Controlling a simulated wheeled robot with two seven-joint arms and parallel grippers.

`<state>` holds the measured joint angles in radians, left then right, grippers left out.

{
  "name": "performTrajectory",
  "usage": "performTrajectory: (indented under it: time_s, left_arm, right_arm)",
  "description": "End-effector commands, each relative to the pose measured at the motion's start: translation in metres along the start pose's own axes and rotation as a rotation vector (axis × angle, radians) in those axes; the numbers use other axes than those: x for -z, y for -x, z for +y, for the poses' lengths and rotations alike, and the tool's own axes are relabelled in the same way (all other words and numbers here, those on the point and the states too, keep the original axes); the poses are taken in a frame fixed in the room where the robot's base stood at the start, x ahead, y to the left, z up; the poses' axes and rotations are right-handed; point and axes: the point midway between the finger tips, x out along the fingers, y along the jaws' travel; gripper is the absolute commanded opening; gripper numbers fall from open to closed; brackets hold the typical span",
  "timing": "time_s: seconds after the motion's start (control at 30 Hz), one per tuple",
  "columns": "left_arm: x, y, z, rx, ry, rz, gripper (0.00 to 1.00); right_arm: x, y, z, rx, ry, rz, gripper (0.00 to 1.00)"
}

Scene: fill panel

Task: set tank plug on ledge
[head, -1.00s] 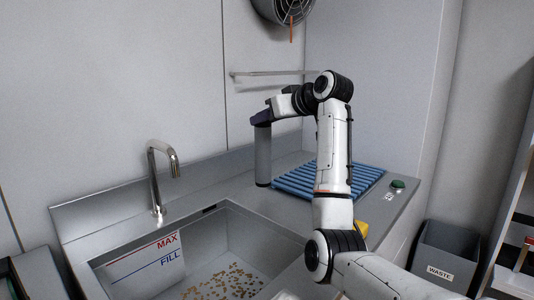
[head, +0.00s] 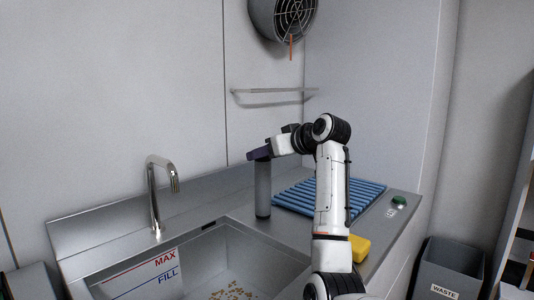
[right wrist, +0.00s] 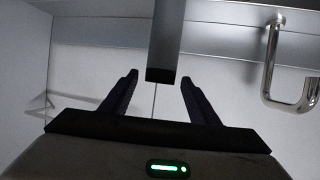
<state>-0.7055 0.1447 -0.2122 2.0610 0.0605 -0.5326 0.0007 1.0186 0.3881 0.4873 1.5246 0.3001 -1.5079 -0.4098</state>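The tank plug is a tall grey cylinder (head: 263,190) with a dark end. It stands upright on the steel ledge (head: 232,205) between the sink and the wall, left of the blue slatted mat. My right gripper (head: 260,153) is at its top in the head view. In the right wrist view the cylinder (right wrist: 166,40) reaches down between the fingertips of my right gripper (right wrist: 160,77). A gap shows between the cylinder and each finger, so the gripper looks open around or just short of the dark end. My left gripper is not in view.
The sink basin (head: 205,255) with brown bits on its floor lies in front, and the faucet (head: 155,200) stands to the left. A blue slatted mat (head: 295,200), yellow block (head: 359,247) and green button (head: 398,201) are to the right. A glass shelf (head: 275,95) hangs above.

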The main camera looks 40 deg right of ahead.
Motion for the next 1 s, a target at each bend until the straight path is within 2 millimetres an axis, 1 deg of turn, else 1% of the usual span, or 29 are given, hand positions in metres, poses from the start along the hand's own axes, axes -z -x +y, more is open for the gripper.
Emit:
performTrajectory:
  time_s: [0.27, 0.3, 0.37, 0.47, 0.7, 0.8, 0.9, 1.0]
  left_arm:
    - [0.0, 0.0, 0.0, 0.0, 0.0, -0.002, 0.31]
    - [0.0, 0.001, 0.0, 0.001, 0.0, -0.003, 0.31]
    - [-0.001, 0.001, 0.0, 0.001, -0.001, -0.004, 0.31]
    - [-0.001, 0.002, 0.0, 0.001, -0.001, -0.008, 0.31]
    - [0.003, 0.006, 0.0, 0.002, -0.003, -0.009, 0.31]
    - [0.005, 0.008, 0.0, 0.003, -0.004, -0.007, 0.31]
    - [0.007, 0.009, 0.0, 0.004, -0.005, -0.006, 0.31]
    - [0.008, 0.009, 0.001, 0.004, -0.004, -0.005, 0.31]
  right_arm:
    - [0.003, 0.001, 0.0, 0.001, 0.0, 0.001, 0.55]
    - [0.005, 0.002, 0.0, 0.001, 0.0, 0.001, 0.55]
    - [0.004, 0.008, 0.001, -0.002, 0.0, 0.002, 0.55]
    - [0.005, 0.026, 0.002, -0.004, 0.001, 0.004, 0.55]
    - [0.006, 0.079, 0.001, -0.004, 0.001, 0.003, 0.55]
    - [0.005, 0.097, 0.0, -0.002, 0.002, 0.002, 0.55]
    - [0.005, 0.11, 0.001, -0.002, 0.0, 0.001, 0.55]
    - [0.004, 0.118, 0.0, -0.001, 0.0, 0.0, 0.55]
